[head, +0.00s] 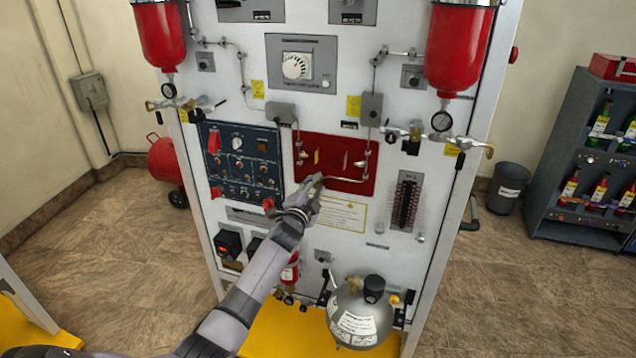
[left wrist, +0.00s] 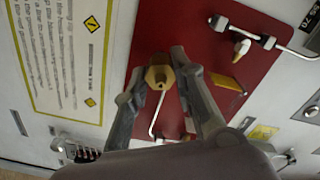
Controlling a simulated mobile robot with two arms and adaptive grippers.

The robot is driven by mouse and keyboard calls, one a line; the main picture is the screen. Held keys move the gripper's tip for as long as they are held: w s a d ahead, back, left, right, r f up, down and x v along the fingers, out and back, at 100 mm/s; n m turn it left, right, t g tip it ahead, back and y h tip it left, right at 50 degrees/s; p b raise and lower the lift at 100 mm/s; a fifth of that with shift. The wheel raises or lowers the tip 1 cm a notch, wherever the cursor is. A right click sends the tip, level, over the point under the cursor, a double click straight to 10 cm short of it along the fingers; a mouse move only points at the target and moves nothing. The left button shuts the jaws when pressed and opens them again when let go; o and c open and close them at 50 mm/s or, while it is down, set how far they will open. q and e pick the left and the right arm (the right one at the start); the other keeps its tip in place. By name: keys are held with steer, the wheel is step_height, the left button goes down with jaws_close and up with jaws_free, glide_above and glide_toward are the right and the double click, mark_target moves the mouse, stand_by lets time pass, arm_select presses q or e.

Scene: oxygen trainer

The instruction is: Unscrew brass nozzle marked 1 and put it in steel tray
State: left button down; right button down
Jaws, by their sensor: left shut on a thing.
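My left gripper (head: 314,186) reaches up to the lower left edge of the red panel (head: 352,180) on the white trainer board. In the left wrist view its two fingers (left wrist: 157,68) are closed around a brass nozzle (left wrist: 158,77) with a hex-shaped body. The nozzle lies in front of the red panel, which also fills the middle of that view (left wrist: 205,20). A thin metal tube shows behind it; whether the nozzle is still joined to it, I cannot tell. No mark 1 is readable. I see no steel tray. My right gripper is not in view.
A second fitting with a pale tip (left wrist: 242,47) and a yellow tag (left wrist: 230,83) sit on the panel nearby. A blue switch panel (head: 240,160) is at the left. A grey round tank (head: 360,312) stands on the yellow base (head: 275,335) below.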

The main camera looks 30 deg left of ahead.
arm_select(q)
steer(key=shift+a+r, duration=0.1)
steer(key=shift+r, duration=0.1)
steer(key=n, duration=0.3)
steer(key=shift+p, duration=0.3)
steer(key=shift+n, duration=0.3)
steer(key=shift+n, duration=0.4)
steer(key=c, duration=1.3)
jaws_free()
steer(key=shift+f, duration=0.15)
steer(key=shift+c, duration=0.2)
